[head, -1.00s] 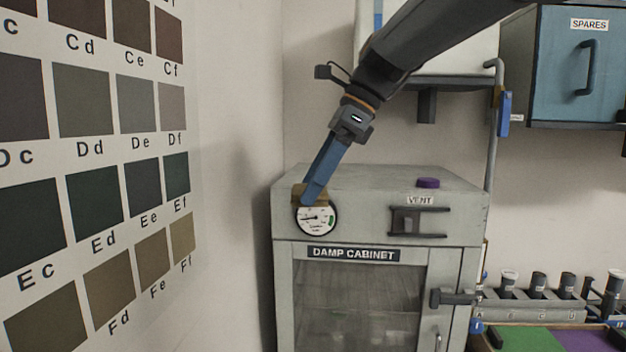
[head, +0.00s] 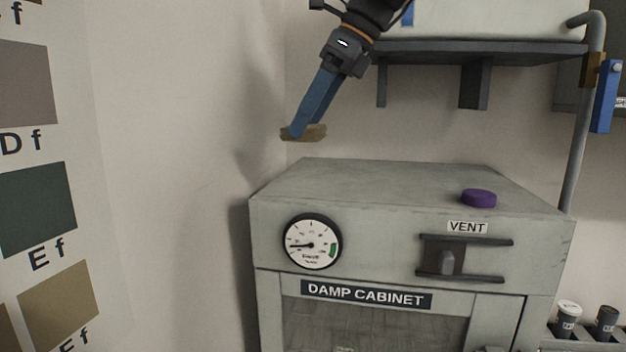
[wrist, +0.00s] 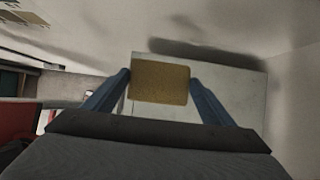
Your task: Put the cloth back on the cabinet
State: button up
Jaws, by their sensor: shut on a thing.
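The cloth (head: 314,132) is a small tan-brown pad. My gripper (head: 296,133) is shut on it and holds it in the air above the back left of the damp cabinet (head: 370,180). In the wrist view the cloth (wrist: 160,82) lies between the two blue fingers, with the pale cabinet top (wrist: 230,77) behind it. The cabinet is grey, with a round gauge at the front left. Its top is bare apart from a purple cap. Most of my arm is out of the head view.
The purple cap (head: 478,198) sits on the right of the cabinet top. A shelf (head: 480,52) with a bracket hangs above. A grey pipe (head: 580,140) runs down the right side. A wall with a colour chart (head: 40,205) stands close on the left.

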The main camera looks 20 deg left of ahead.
notch_tip(320, 180, down, 10)
jog(key=p, duration=0.2)
jog(key=shift+r+p, duration=0.25)
jog(key=shift+p, duration=0.15)
jog(key=shift+f, duration=0.1)
jog(key=o, duration=1.1)
jog(key=b+v, duration=0.4)
jog(key=v, duration=0.8)
jog(key=shift+s, duration=0.1)
